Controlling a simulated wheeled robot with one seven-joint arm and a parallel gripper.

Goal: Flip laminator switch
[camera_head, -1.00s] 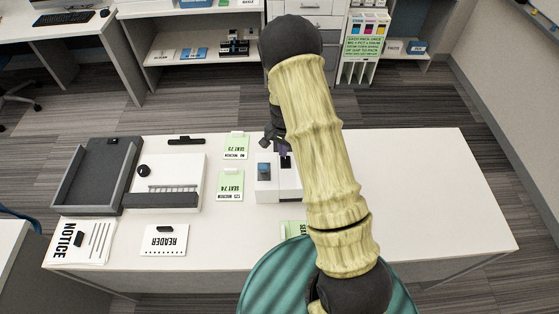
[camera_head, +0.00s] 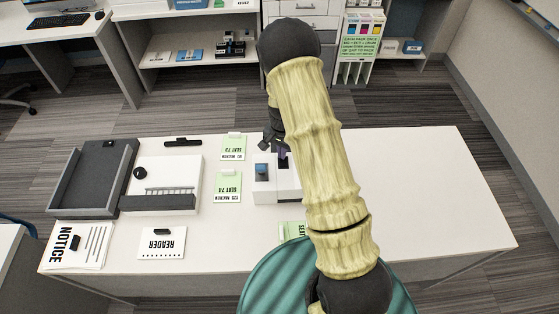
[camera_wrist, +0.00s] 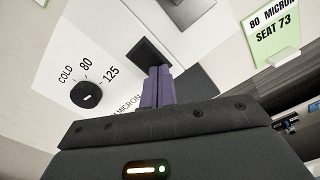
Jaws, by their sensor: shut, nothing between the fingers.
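The laminator is a white box (camera_head: 264,192) on the table, with a blue-grey panel on top, partly hidden by my arm in the head view. In the wrist view its white face (camera_wrist: 112,42) carries a black dial (camera_wrist: 86,95) marked COLD, 80 and 125 MICRON. A dark rectangular switch (camera_wrist: 146,52) sits beside the dial. My gripper (camera_wrist: 158,72) is shut and empty, its purple fingertips at the lower edge of the switch; I cannot tell whether they touch. In the head view my gripper (camera_head: 282,153) is over the laminator's back part.
Two green-white cards, SEAT 73 (camera_head: 233,149) and SEAT 74 (camera_head: 228,184), stand left of the laminator. The table's right side (camera_head: 430,190) is clear.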

